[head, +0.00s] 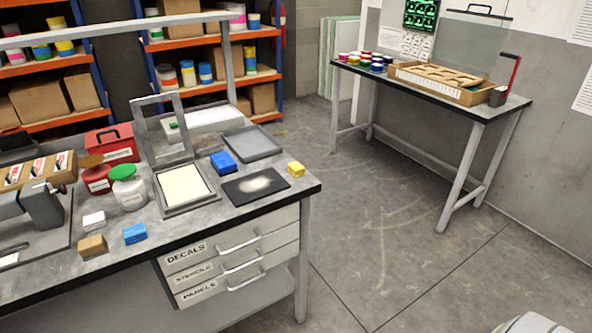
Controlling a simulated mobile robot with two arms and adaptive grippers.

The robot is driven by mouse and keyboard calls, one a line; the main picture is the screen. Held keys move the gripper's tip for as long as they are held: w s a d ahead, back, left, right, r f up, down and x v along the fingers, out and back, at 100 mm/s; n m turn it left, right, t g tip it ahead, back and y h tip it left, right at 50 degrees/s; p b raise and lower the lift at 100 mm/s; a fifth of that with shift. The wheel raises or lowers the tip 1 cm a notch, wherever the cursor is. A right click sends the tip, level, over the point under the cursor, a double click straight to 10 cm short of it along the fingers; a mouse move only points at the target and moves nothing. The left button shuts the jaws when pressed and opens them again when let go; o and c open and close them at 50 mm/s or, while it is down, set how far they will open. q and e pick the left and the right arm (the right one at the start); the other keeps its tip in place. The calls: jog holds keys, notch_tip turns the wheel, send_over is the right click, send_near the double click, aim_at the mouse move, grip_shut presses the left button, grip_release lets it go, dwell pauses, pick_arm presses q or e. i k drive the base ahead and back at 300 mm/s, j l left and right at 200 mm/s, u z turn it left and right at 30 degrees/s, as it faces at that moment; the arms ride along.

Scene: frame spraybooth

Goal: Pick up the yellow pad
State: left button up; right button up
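The yellow pad (296,169), a small block, lies on the grey workbench (312,184) near its right end. It sits just right of a black mat (238,194) with a whitish patch, and apart from it. Nothing covers the pad. Neither of my grippers shows in the head view.
A blue block (223,162), a grey tray (253,143) and a framed cream panel (184,187) are on the bench. A green-lidded jar (128,189) stands further left. Drawers (230,262) are below. The floor right of the bench is clear up to a second table (437,101).

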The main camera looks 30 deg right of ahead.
aim_at(295, 168)
jog(key=u, duration=0.3)
jog(key=i+l+u, duration=0.1)
jog(key=l+u, duration=0.25)
jog(key=l, duration=0.35)
jog(key=l+u, duration=0.4)
jog(key=l, duration=0.35)
